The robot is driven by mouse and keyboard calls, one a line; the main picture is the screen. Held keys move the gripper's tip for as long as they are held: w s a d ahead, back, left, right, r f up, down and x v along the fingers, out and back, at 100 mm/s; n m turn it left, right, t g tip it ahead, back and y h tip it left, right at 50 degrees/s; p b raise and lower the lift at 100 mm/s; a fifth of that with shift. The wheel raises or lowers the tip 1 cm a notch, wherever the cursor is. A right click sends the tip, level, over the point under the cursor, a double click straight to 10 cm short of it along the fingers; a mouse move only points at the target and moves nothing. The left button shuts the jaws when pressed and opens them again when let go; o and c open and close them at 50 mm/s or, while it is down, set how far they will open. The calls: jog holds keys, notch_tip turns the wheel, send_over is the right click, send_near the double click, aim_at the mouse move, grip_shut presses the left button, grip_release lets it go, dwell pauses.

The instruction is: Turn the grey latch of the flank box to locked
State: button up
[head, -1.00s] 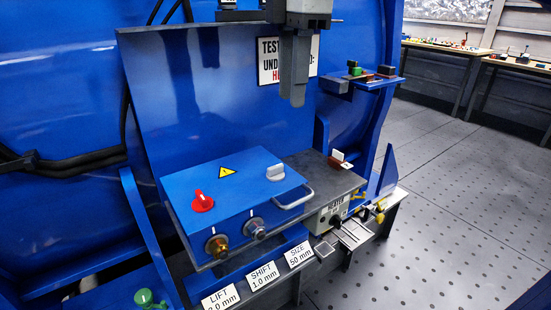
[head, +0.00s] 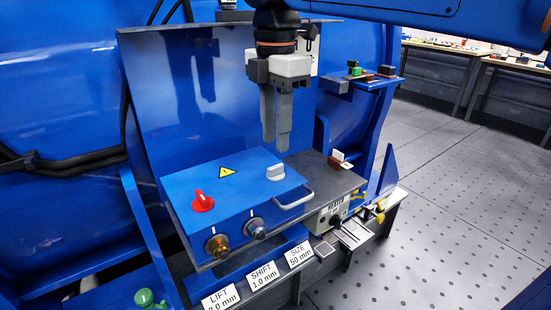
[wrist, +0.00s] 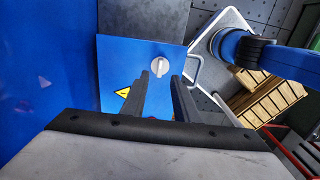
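The flank box is a blue box (head: 228,211) with a yellow warning triangle on its top. The grey latch (head: 275,173) is a light knob near the back right of that top. It also shows in the wrist view (wrist: 159,63), just beyond and between my fingertips. A red knob (head: 202,202) sits at the left of the top. My gripper (head: 275,146) hangs fingers down above the latch, clear of it. In the wrist view its two fingers (wrist: 168,72) stand apart with nothing between them.
A metal handle (head: 296,198) is on the box's right side. Two round knobs (head: 255,229) are on its front. A grey shelf (head: 330,182) to the right carries a small red and white part (head: 340,160). A blue back panel (head: 170,100) rises behind.

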aim_at(276, 166)
jog(key=shift+f, duration=3.15)
jog(key=shift+c, duration=0.6)
grip_shut()
